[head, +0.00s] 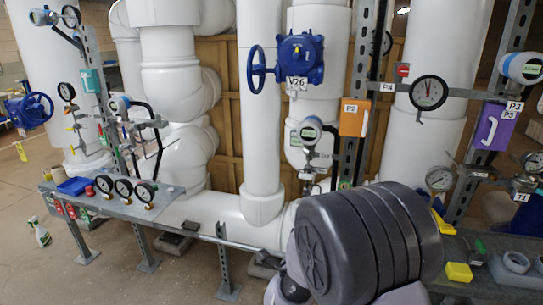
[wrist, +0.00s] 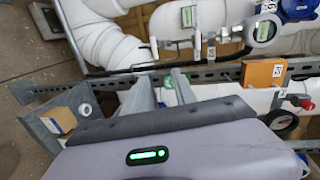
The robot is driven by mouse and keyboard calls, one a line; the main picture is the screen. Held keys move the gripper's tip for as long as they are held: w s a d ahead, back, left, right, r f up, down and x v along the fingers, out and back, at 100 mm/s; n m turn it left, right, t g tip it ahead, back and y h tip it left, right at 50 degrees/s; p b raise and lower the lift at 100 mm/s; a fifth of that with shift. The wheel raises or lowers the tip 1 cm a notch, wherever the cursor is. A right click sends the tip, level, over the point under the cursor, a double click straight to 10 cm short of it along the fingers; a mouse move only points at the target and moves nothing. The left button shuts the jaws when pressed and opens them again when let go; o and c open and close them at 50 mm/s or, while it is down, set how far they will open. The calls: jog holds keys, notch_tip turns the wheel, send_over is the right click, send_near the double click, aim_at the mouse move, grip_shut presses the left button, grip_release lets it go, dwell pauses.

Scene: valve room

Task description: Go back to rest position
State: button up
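My gripper (wrist: 163,80) shows in the wrist view, beyond its grey housing with a lit green strip. Its two grey fingers stand apart, with a green spot visible in the gap and nothing seen held. In the head view my arm's large dark joint fills the lower middle right, and the gripper is not visible there. The orange P2 box (head: 354,117) is on a perforated metal post in the head view. An orange box also shows in the wrist view (wrist: 264,73), right of the fingers.
A metal bench (head: 165,199) at left holds gauges and a blue tray (head: 74,185). A blue valve handwheel (head: 257,69) and white pipes stand behind. A yellow block (head: 458,272) lies on the right bench. A spray bottle (head: 40,232) stands on the open floor at left.

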jog(key=s+a+r+n+g+y, duration=0.1)
jog(key=s+r+n+g+y, duration=0.15)
jog(key=s+r+n, duration=0.4)
jog(key=s+r+n+g+y, duration=0.2)
jog(key=s+r+n+y, duration=0.1)
jog(key=s, duration=0.6)
jog(key=s+f+n+g, duration=0.1)
jog(key=s+n+g, duration=0.4)
jog(key=s, duration=1.5)
jog(key=shift+n+y, duration=0.45)
jog(key=shift+n, duration=0.4)
jog(key=shift+d, duration=0.1)
